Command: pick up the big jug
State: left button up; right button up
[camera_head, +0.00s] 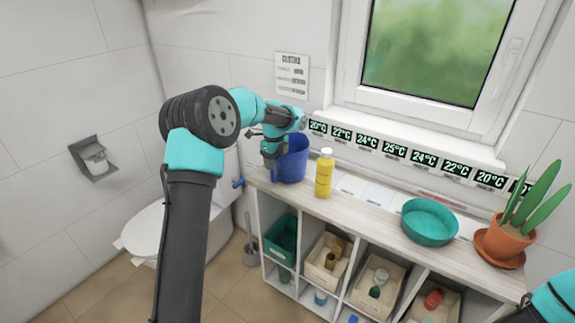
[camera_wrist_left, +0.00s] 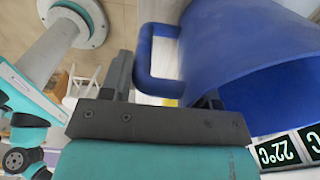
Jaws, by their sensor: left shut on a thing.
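The big jug (camera_head: 292,160) is blue and open-topped, at the left end of the cart top. My left gripper (camera_head: 271,151) is at its left side. In the left wrist view the jug (camera_wrist_left: 240,55) fills the right half with its mouth facing right, and its handle loop (camera_wrist_left: 150,58) lies between the fingers of my left gripper (camera_wrist_left: 163,85). The gripper is shut on the jug at its handle side. The jug looks upright, with its base at the cart top; I cannot tell if it touches. My right gripper is out of view.
A yellow bottle (camera_head: 325,174) stands close to the jug's right. Farther right are a teal bowl (camera_head: 430,222) and a potted plant (camera_head: 505,240). A row of temperature displays (camera_head: 394,151) lines the wall behind. Bins with small items fill the shelves below.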

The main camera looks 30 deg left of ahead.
pick_arm(q)
jog(key=shift+r, duration=0.2)
jog(key=shift+r, duration=4.8)
grip_shut()
jog(key=shift+r, duration=0.1)
jog(key=shift+d, duration=0.15)
jog(key=s+d+n, duration=0.5)
jog(key=d+n, duration=0.4)
jog(key=d, duration=0.1)
jog(key=s+d+r+n, duration=0.1)
jog(key=s+d+n, duration=0.5)
jog(key=d+n, duration=0.4)
jog(key=shift+s+d+n, duration=0.3)
jog(key=shift+d, duration=0.15)
